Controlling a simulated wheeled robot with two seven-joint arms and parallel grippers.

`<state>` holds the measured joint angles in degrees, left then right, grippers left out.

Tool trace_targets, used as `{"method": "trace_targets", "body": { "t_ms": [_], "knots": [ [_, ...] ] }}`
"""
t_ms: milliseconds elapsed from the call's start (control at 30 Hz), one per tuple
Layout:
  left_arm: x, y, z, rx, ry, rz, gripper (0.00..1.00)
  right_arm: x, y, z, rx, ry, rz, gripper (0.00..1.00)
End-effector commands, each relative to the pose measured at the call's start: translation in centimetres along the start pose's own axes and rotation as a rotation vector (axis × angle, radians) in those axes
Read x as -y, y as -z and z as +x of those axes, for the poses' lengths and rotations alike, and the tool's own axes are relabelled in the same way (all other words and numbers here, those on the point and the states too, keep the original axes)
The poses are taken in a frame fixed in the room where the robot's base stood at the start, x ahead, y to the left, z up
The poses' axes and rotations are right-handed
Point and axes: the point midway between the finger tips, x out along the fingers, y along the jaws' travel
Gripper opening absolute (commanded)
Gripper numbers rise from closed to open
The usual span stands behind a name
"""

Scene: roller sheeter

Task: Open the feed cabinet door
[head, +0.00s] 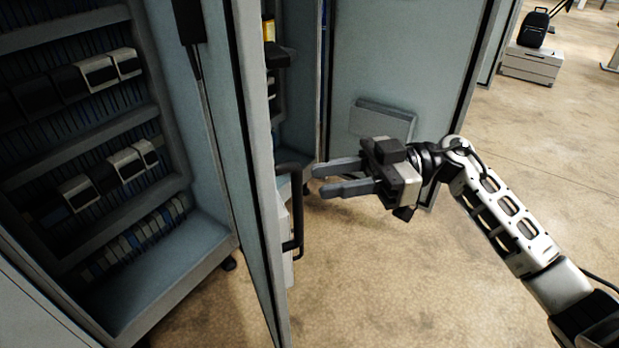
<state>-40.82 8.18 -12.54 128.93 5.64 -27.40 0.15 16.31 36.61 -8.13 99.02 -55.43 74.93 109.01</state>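The cabinet (165,285) is at the left with its inside showing. Its door (257,150) stands swung out and is seen nearly edge-on. A black bar handle (298,215) is on the door's right face. My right gripper (317,182) is open and empty, with its two fingers pointing left at the handle. The fingertips look just right of the handle's upper part, apart from it in the picture. My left gripper is out of view.
Rows of switchgear (98,72) fill the cabinet's shelves. Behind stands another light-blue door panel (400,60) with a grey pocket on it. Bare floor (390,290) lies right of the door. A black bag (533,28) rests on a low white box (530,65) at the far right.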

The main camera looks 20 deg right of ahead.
Motion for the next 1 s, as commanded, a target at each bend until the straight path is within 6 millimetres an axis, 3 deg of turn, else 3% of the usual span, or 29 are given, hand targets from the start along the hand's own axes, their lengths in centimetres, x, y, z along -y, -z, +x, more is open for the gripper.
{"method": "trace_targets", "body": {
  "t_ms": [200,600,633,733,1000],
  "knots": [
    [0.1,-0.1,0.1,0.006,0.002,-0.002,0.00,0.0,0.0,3.1,-0.002,0.002,-0.001,0.32],
    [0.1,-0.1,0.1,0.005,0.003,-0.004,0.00,0.0,0.0,3.9,0.000,0.000,0.000,0.32],
    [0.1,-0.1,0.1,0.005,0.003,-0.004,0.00,0.0,0.0,3.9,0.000,0.000,0.000,0.29],
    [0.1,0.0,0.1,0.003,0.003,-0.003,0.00,0.0,0.0,3.9,0.000,-0.001,0.000,0.01],
    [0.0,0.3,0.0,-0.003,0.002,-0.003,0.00,-0.2,0.0,3.7,0.000,-0.009,-0.002,0.00]
  ]
}}
